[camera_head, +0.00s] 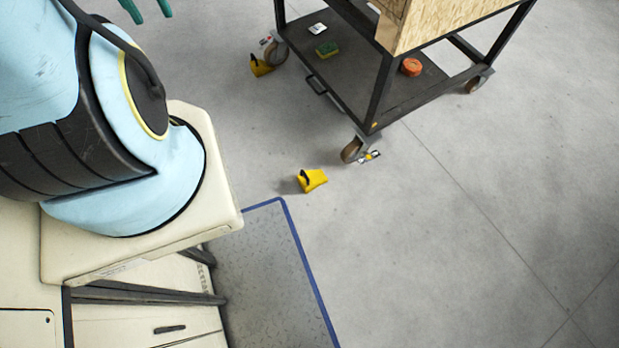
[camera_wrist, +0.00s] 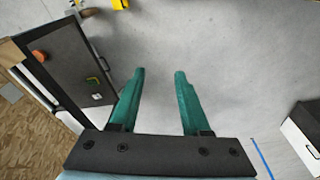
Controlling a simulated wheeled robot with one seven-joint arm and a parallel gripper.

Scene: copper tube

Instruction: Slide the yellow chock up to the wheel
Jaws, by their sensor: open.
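The yellow chock (camera_head: 312,181) lies on the floor in the head view, just below and left of the cart's near caster wheel (camera_head: 352,149). A gap of bare floor separates the two. In the wrist view a yellow chock (camera_wrist: 121,4) is cut off by the top edge, beside a caster wheel (camera_wrist: 89,12). My gripper (camera_wrist: 157,72) is open and empty, its two green fingers apart over bare floor. In the head view only its green fingers (camera_head: 147,8) show at the top left, away from the near chock.
Another yellow chock (camera_head: 261,66) sits against the cart's far-left wheel (camera_head: 277,53). The dark cart shelf (camera_head: 348,95) carries a sponge (camera_head: 327,49), a white item and an orange roll (camera_head: 411,67). A blue-edged mat (camera_head: 265,280) lies below the near chock. Floor to the right is clear.

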